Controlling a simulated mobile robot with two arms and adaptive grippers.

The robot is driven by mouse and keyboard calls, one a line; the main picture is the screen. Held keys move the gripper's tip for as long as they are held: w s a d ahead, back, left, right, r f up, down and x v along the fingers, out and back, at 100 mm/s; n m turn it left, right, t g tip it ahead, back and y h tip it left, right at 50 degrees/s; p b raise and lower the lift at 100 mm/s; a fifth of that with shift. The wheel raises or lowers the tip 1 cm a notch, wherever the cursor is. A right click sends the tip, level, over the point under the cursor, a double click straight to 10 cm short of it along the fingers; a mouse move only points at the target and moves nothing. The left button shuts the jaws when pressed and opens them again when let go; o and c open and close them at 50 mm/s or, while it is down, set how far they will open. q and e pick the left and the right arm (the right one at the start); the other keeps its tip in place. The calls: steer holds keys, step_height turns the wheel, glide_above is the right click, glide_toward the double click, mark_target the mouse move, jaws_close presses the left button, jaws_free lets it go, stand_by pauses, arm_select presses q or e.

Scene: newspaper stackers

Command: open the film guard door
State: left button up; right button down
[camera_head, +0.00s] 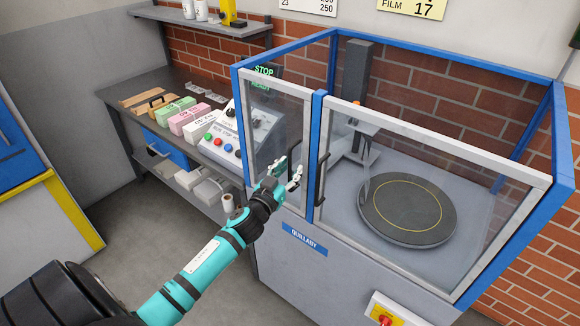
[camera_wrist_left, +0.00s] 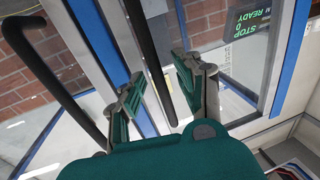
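The film guard is a clear-panelled enclosure with blue and white framing. Its left door panel (camera_head: 275,120) and right door panel (camera_head: 430,165) both look shut, meeting at a blue post (camera_head: 317,130). A black handle (camera_head: 321,180) on the right panel also shows in the left wrist view (camera_wrist_left: 45,75). My left gripper (camera_head: 292,172) is at the left panel's right edge, fingers open. In the left wrist view, another black handle bar (camera_wrist_left: 150,55) runs between the open fingers (camera_wrist_left: 160,75), with gaps on both sides. Its depth between them is unclear. My right gripper is not in view.
A turntable (camera_head: 408,208) sits inside the enclosure. A control panel (camera_head: 238,130) with buttons and coloured bundles (camera_head: 190,120) stand on the dark bench at left. A red emergency button (camera_head: 386,319) is low at the front. Floor at left is clear.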

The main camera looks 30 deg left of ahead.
arm_select(q)
steer(key=shift+w, duration=0.3)
jaws_close()
stand_by(0.4)
